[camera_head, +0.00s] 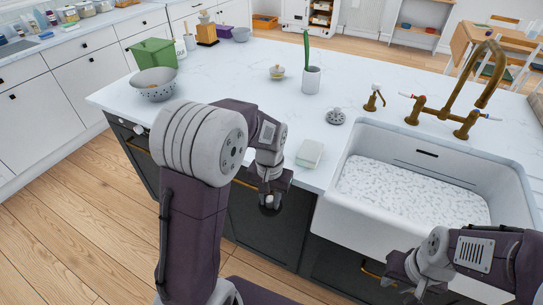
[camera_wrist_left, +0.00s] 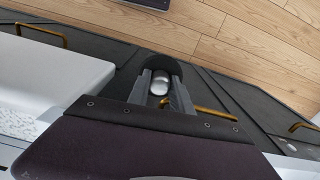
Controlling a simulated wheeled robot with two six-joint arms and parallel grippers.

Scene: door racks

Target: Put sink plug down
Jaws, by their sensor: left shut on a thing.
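My left gripper (camera_head: 269,197) hangs in front of the counter's front edge, to the left of the sink. It is shut on the sink plug (camera_wrist_left: 160,65), a dark round piece with a silvery knob, seen between the fingers in the left wrist view (camera_wrist_left: 160,92). The plug is in the air, apart from the countertop (camera_head: 240,80). My right gripper (camera_head: 402,275) is low at the sink's front; its fingers are not clear enough to tell open from shut.
The white sink (camera_head: 350,200) with a speckled bottom lies right. A pale green sponge-like block (camera_head: 309,153), a grey round strainer-like piece (camera_head: 336,117) and a brass faucet (camera_head: 460,110) are near it. A colander (camera_head: 155,86) and plant pot (camera_head: 311,80) stand farther off. Mid-left countertop is clear.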

